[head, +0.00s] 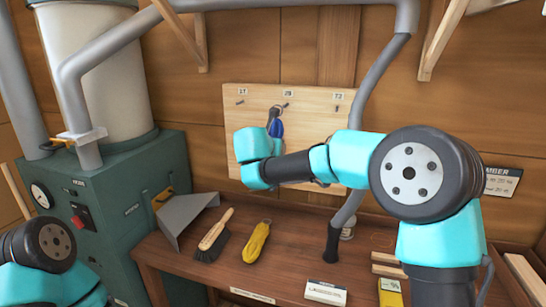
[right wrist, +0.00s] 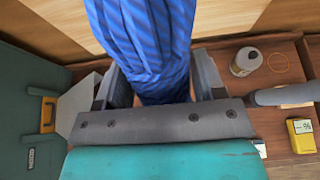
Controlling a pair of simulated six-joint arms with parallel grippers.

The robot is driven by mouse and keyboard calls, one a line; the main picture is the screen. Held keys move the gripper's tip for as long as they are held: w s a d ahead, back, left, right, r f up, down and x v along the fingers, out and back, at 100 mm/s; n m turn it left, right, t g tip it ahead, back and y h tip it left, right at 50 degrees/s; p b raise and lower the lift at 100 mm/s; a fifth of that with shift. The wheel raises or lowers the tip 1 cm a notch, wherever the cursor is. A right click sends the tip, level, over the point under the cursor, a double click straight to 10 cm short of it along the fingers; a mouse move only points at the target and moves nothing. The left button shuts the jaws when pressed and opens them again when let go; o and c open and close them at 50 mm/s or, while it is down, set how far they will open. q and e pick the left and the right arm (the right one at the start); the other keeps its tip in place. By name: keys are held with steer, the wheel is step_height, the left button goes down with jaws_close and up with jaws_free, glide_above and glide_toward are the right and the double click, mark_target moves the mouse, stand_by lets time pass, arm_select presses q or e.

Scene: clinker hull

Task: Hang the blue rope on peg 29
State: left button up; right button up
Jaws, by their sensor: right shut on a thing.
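The blue rope (head: 277,128) is a bundled hank held up against the pale wooden peg board (head: 310,112), below the middle label (head: 288,93). That label's number is too small to read surely; it may be 29. A dark peg or loop shows at the rope's top; I cannot tell whether the rope is around the peg. In the right wrist view the rope (right wrist: 150,45) fills the space between the two fingers of my right gripper (right wrist: 160,85), which is shut on it. In the head view my own arm hides most of that gripper. My left gripper is out of view.
A grey pipe (head: 375,75) runs down past the board's right side. A green machine (head: 110,185) stands left.

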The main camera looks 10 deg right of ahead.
steer(key=shift+w+d, duration=0.1)
steer(key=shift+w, duration=0.05)
steer(key=w+d+f, duration=0.1)
steer(key=w+d, duration=0.3)
steer(key=w, duration=0.4)
steer(key=shift+w+d+f, duration=0.2)
steer(key=shift+w+d, duration=0.05)
steer(key=shift+w, duration=0.1)
stand_by(1.4)
stand_by(0.6)
steer(key=o, duration=1.1)
steer(key=v, duration=1.7)
steer(key=shift+s+a, duration=0.1)
steer(key=shift+a, duration=0.05)
